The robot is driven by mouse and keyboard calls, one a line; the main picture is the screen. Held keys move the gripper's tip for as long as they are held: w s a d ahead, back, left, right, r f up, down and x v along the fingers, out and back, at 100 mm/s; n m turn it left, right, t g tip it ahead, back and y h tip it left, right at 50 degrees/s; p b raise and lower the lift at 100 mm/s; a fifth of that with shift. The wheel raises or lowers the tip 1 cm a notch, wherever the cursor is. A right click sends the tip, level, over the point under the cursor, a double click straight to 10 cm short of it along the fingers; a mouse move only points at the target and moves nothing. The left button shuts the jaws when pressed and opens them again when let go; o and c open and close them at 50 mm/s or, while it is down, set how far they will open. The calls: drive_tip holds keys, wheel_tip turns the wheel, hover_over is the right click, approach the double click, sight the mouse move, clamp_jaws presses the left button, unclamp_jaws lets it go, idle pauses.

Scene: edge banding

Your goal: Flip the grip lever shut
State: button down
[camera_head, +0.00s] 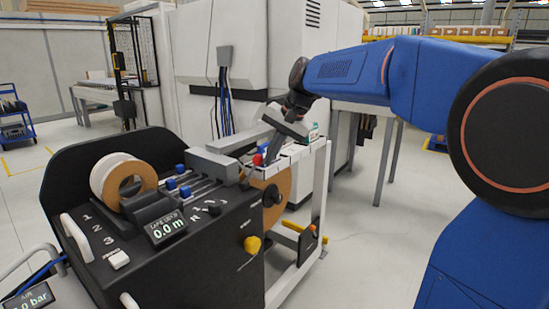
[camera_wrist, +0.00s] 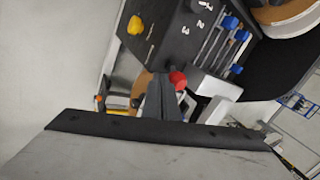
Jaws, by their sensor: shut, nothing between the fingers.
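A red knob (camera_head: 257,160), which looks like the end of the grip lever, sits at the far right end of the black edge banding machine (camera_head: 215,245), close to the grey guide block. It also shows in the wrist view (camera_wrist: 178,80), right beside my fingertips. My gripper (camera_head: 268,156) is shut and empty, pointing down at the red knob. In the wrist view my closed grey fingers (camera_wrist: 163,98) overlap the knob's left side; I cannot tell whether they touch it. The lever's arm is mostly hidden behind my fingers.
A tape roll (camera_head: 125,180) stands on the machine, with blue clamps (camera_head: 182,185) beside it. A yellow knob (camera_head: 252,244) juts from the front face. A white frame (camera_head: 318,190) stands at the machine's right. The floor (camera_head: 365,245) right of it is clear.

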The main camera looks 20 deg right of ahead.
idle(0.3)
drive_tip(key=w+a, duration=0.3)
drive_tip(key=w, duration=0.1)
drive_tip(key=w+a+r+g+h, duration=0.1)
drive_tip(key=w+a, duration=0.2)
drive_tip(key=w, duration=0.2)
drive_tip(key=w+a+r+g+h, duration=0.1)
drive_tip(key=w+a, duration=0.3)
drive_tip(key=shift+w+r, duration=0.25)
drive_tip(key=shift+w+f, duration=0.1)
drive_tip(key=shift+w, duration=0.05)
drive_tip(key=shift+a+f, duration=0.1)
drive_tip(key=shift+f, duration=0.05)
idle(0.4)
